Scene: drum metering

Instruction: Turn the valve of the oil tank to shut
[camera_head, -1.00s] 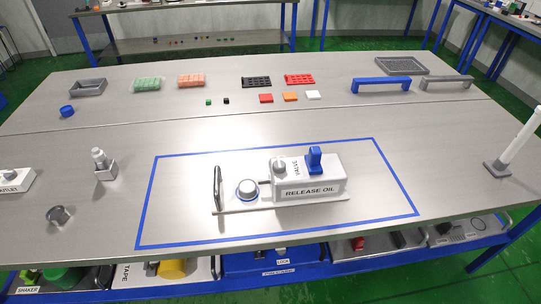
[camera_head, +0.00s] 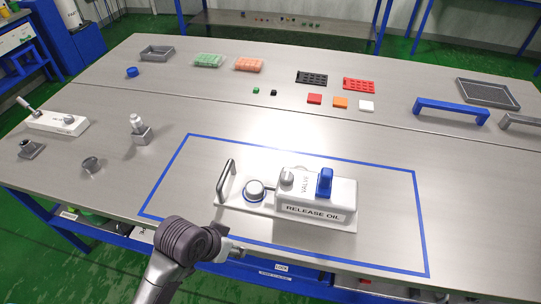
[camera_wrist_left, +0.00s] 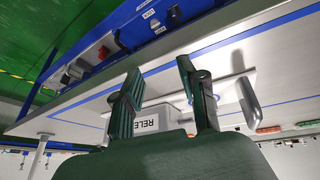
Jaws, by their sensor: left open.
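The white oil tank (camera_head: 340,196), marked RELEASE OIL, stands on a pale base plate (camera_head: 232,202) inside a blue taped rectangle. Its blue valve handle (camera_head: 325,182) stands upright on top beside the word VALVE. A metal handle (camera_head: 225,181) rises at the plate's left end, next to a round blue-ringed cup (camera_head: 255,191). My left gripper (camera_head: 237,251) is in front of the plate, low and left of the tank, touching nothing that I can see. In the left wrist view its fingers (camera_wrist_left: 162,95) are apart and empty, with the tank (camera_wrist_left: 160,118) partly hidden behind them. My right gripper is not in view.
Small metal parts (camera_head: 141,131) and a white switch box (camera_head: 58,122) stand on the left of the table. Coloured blocks (camera_head: 340,102), trays and a blue bracket (camera_head: 450,110) lie toward the back. The table around the tank is clear.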

